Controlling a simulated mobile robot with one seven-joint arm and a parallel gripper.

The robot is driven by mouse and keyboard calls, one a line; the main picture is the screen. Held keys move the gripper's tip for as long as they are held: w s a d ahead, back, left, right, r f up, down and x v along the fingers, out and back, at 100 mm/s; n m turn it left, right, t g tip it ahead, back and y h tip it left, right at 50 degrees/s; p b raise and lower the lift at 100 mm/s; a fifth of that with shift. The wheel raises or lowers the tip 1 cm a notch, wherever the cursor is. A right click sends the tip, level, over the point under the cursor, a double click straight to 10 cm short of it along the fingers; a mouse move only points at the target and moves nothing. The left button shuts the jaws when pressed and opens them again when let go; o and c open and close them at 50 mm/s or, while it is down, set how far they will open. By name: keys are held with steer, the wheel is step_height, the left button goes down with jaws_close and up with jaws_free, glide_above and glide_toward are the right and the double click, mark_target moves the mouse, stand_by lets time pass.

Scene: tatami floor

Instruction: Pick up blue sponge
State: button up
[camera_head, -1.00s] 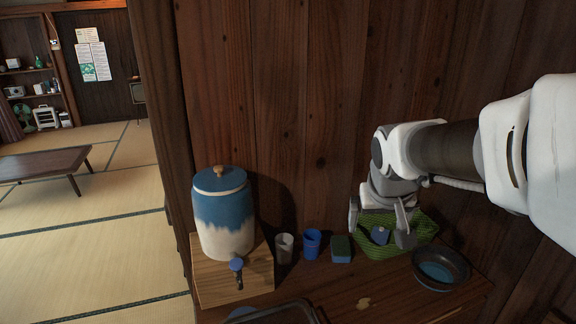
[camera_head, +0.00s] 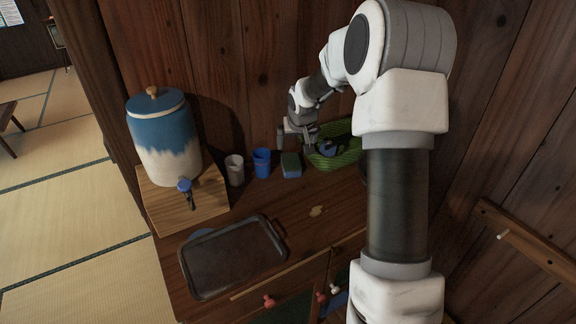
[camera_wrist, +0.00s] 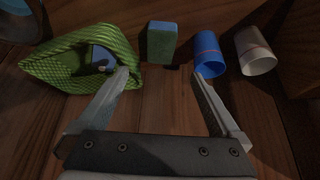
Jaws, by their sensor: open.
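The blue sponge (camera_head: 291,165) has a dark green top layer and stands on the wooden counter between the blue cup and the green basket. My gripper is open and empty. In the head view my gripper (camera_head: 297,138) hangs over the counter by the sponge and the basket's left edge, its fingers partly hard to make out.
A green basket (camera_head: 345,157) holding a blue item is right of the sponge. A blue cup (camera_head: 261,163) and a white cup (camera_head: 235,170) stand to its left. A blue-and-white dispenser (camera_head: 165,140) sits on a wooden stand. A dark tray (camera_head: 232,258) lies in front.

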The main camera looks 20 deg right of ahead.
mark_target(291, 161)
steer(key=b+x, duration=0.1)
steer(key=x, duration=1)
steer(key=shift+w+x, duration=0.25)
steer(key=shift+x, duration=2.15)
steer(key=shift+f+b, duration=0.1)
steer(key=shift+b, duration=0.4)
steer(key=shift+c, duration=0.2)
steer(key=c, duration=1.2)
